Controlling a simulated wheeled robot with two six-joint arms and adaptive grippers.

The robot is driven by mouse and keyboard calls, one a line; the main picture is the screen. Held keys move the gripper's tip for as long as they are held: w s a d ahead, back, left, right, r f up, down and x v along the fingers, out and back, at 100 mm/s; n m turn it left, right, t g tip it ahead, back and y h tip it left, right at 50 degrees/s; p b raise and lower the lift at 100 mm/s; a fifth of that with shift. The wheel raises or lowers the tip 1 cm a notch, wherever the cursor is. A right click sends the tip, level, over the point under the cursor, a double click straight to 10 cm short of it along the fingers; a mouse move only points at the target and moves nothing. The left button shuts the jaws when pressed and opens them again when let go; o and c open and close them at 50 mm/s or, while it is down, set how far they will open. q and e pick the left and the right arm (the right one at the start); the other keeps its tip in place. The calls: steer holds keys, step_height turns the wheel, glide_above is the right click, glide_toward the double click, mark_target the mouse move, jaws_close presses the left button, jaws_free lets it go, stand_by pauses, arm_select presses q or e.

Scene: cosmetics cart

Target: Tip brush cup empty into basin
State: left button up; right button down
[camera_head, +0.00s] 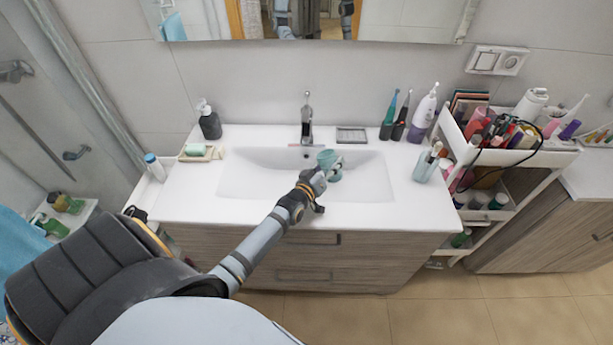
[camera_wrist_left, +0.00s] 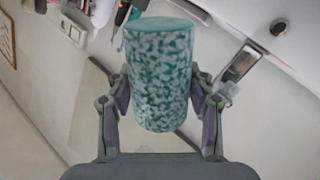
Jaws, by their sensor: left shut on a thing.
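The brush cup (camera_head: 327,158), teal and speckled, is over the white basin (camera_head: 245,178) in the head view. In the left wrist view the cup (camera_wrist_left: 160,80) fills the space between the fingers, with a plain teal end face at the top of the picture. My left gripper (camera_head: 318,183) is shut on its sides; its fingers (camera_wrist_left: 160,100) show on both sides of it. The cup's mouth is not clearly visible, and I cannot tell whether brushes are inside. No loose brushes can be made out in the basin. My right gripper is out of view.
The faucet (camera_head: 307,118) stands behind the basin. A clear cup with brushes (camera_head: 427,162) stands on the right counter, near several bottles and electric toothbrushes (camera_head: 402,115). A soap dispenser (camera_head: 209,121) and soap dish (camera_head: 200,152) are at left. A crowded cart (camera_head: 552,158) is at right.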

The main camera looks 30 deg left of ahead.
arm_select(q)
steer(key=shift+a+f+n+b, duration=0.3)
steer(key=shift+a+f+n, duration=0.1)
steer(key=shift+a+n, duration=0.15)
steer(key=shift+n, duration=0.05)
steer(key=shift+s+a+b, duration=0.15)
steer(key=shift+s+b, duration=0.05)
steer(key=shift+b, duration=0.2)
steer(key=shift+s+a+n, duration=0.1)
steer(key=shift+s+n, duration=0.05)
steer(key=shift+n, duration=0.25)
steer(key=shift+a+f+b, duration=0.1)
steer(key=shift+f+b, duration=0.1)
steer(key=shift+b, duration=0.1)
steer(key=shift+f+n, duration=0.1)
steer(key=shift+n, duration=0.3)
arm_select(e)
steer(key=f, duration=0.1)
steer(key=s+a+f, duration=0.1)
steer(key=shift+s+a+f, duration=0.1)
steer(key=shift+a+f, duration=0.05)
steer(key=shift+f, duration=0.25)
